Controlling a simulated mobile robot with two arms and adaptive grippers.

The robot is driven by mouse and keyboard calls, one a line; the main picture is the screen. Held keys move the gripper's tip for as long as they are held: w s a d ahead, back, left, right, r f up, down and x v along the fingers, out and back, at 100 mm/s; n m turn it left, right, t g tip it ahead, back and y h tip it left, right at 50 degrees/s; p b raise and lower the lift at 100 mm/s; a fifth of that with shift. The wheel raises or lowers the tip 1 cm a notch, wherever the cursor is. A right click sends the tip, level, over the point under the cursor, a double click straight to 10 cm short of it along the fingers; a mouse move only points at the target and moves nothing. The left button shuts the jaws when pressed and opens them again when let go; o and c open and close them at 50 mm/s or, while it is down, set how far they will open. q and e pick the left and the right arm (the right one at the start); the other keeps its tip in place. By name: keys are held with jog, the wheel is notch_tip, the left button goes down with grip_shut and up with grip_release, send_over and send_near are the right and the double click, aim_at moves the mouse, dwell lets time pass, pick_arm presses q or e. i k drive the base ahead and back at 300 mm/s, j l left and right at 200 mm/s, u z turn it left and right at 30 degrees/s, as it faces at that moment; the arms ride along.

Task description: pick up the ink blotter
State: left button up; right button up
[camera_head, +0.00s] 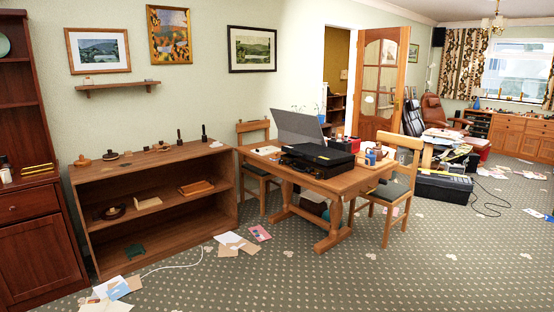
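I cannot single out the ink blotter for certain at this size. A low brown shelf unit (152,168) against the left wall carries several small things on its top. Among them are a brown knobbed piece (82,161) at the left end and a dark knobbed piece (110,156) beside it; either has a blotter-like shape. Two dark upright pieces, one a stamp-like handle (203,133), stand toward the right end. On the middle shelf are a round dark piece (114,212), a pale wedge-shaped piece (148,203) and a brown flat box (196,188). Neither gripper is in view.
A wooden table (345,183) with a black case (317,160) stands right of the shelf, with chairs (401,192) around it. Papers (236,243) and a white cable (175,266) lie on the floor before the shelf. The patterned carpet (310,280) in front is mostly clear.

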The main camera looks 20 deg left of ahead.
aim_at(276, 157)
jog(key=i+l, duration=0.35)
jog(key=l, duration=0.15)
jog(key=i+l, duration=0.7)
jog(key=l, duration=0.25)
jog(key=i, duration=1.25)
jog(key=i+j, duration=0.3)
jog(key=j, duration=0.15)
jog(key=i+j, duration=0.3)
jog(key=j, duration=0.15)
jog(key=i+j+z, duration=0.1)
jog(key=i+j, duration=0.2)
jog(key=j, duration=0.15)
